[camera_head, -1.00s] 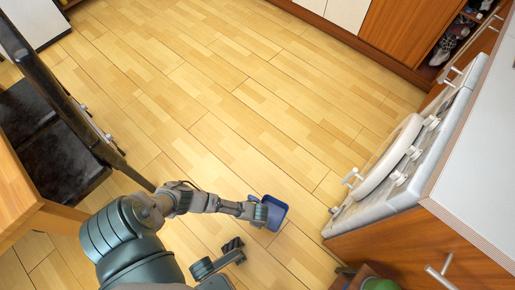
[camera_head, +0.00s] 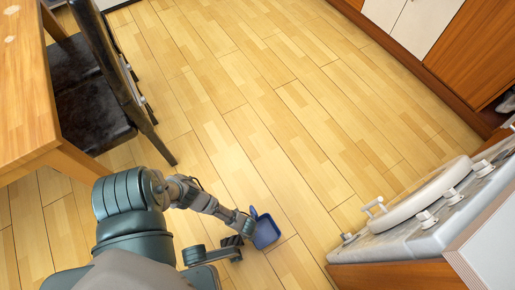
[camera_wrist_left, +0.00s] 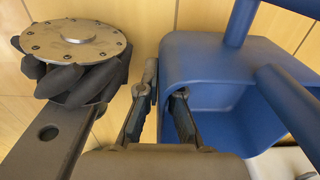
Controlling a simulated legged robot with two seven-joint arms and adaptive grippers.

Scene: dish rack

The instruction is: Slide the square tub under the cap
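The blue square tub (camera_head: 265,232) is at the end of my left arm in the head view, above the wood floor. In the left wrist view the tub (camera_wrist_left: 212,58) fills the right half, with thick blue bars rising from it. My left gripper (camera_head: 245,226) is shut on the tub's wall; in the wrist view one finger is inside the tub and the other outside (camera_wrist_left: 162,112). The tub's far side is cut off there. I cannot make out a cap in any view. My right gripper is not in view.
A white sink counter (camera_head: 430,210) with knobs stands at right. Cabinets (camera_head: 425,30) line the upper right. A wooden table (camera_head: 28,90) and a dark chair (camera_head: 85,100) stand at left. The wood floor (camera_head: 260,110) between them is clear.

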